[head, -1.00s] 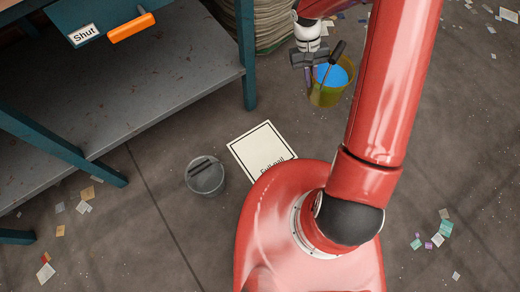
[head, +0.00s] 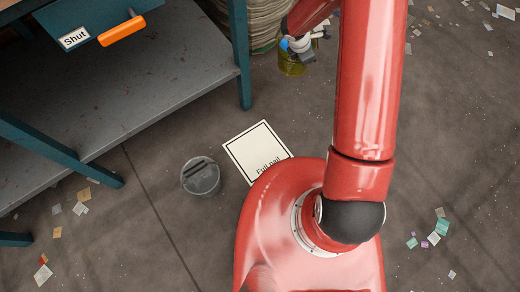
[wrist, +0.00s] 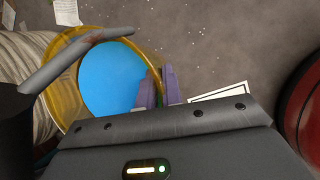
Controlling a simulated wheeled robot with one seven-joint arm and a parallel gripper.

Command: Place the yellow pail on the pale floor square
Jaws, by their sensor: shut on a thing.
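The yellow pail (head: 291,67) is see-through and holds something bright blue. In the head view it is at the top, beside the coiled hose-like stack, and my gripper and arm partly cover it. In the wrist view the pail (wrist: 72,108) fills the left side, with its blue contents showing. My gripper (wrist: 158,82) is shut on the pail's rim, one purple finger on each side of the wall. Whether the pail touches the floor is unclear. The pale floor square (head: 245,150), black-bordered and marked "Full pail", lies bare below it in the picture; my base covers its lower corner.
A small clear grey pail (head: 200,178) stands left of the square. A teal bench (head: 150,85) with a grey shelf and a drawer marked "Shut" is at the left. A pale ribbed stack (head: 250,20) stands by its leg. Paper scraps litter the floor.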

